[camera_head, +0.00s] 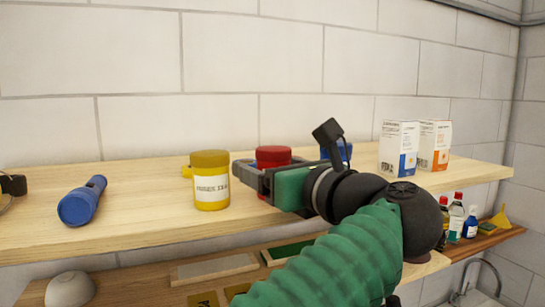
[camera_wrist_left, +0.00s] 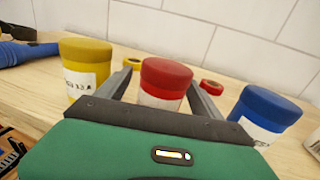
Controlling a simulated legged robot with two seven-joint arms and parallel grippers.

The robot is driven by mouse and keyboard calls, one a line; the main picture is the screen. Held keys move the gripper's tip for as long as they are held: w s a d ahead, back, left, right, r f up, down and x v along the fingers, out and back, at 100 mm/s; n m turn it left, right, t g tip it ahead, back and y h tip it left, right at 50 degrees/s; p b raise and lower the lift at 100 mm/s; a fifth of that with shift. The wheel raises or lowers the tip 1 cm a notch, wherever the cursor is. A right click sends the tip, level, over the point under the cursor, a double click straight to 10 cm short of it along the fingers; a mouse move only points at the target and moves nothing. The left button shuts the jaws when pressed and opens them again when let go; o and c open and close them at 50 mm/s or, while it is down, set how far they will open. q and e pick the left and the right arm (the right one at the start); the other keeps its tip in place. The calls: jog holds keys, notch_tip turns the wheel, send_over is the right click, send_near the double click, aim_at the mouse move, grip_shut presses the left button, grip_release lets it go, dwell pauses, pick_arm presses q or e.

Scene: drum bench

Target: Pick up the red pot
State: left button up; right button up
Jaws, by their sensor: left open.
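The red pot (camera_head: 273,157) stands upright on the upper wooden shelf, partly hidden behind my left gripper in the head view. My left gripper (camera_head: 243,169) is open at the pot, with its arm crossing the front of the shelf. In the left wrist view the red pot (camera_wrist_left: 164,83) has a red lid and a white label. It stands between the two spread fingers of the left gripper (camera_wrist_left: 161,86), and I cannot tell whether either finger touches it. My right gripper is not in view.
A yellow pot (camera_head: 210,182) stands left of the red pot, and a blue pot (camera_wrist_left: 264,112) stands to its right. A blue flashlight (camera_head: 82,201) lies far left. Two white boxes (camera_head: 398,148) (camera_head: 434,146) stand right. The lower shelf holds bottles (camera_head: 456,218) and a bowl (camera_head: 70,289).

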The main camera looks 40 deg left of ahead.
pick_arm(q)
jog(key=shift+w+a+r+p, duration=0.1)
jog(key=shift+w+a+p, duration=0.05)
jog(key=shift+a, duration=0.25)
jog(key=shift+w+a+r+p, duration=0.1)
jog(key=shift+w+a+p, duration=0.05)
jog(key=shift+a, duration=0.25)
jog(key=shift+w+f, duration=0.15)
jog(key=shift+w, duration=0.05)
jog(key=shift+w+a, duration=0.1)
jog(key=shift+a, duration=0.05)
jog(key=c, duration=0.4)
jog(key=shift+a, duration=0.1)
jog(key=c, duration=0.7)
jog(key=shift+s, duration=0.2)
jog(key=c, duration=0.4)
jog(key=shift+w, duration=0.1)
jog(key=shift+c, duration=0.2)
